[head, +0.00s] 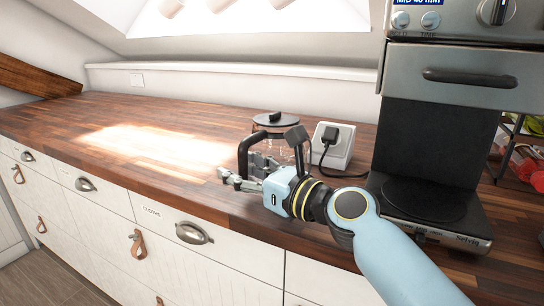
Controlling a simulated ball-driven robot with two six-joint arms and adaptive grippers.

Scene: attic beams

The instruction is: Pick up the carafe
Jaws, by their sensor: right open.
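The carafe (284,131) is a clear glass jug with a black lid and a black handle (247,150) on its left side. It stands upright on the wooden counter, left of the coffee machine. My right gripper (239,172) is open, in front of the carafe and low near the handle. It hides the lower part of the carafe, and I cannot tell whether the fingers touch the handle. My left gripper does not show.
The coffee machine (447,75) stands at the right with a bare hotplate (424,200). A white socket box (333,146) with a black plug and cable is behind my right wrist. The wooden counter (75,122) is clear to the left, above white drawers (110,195).

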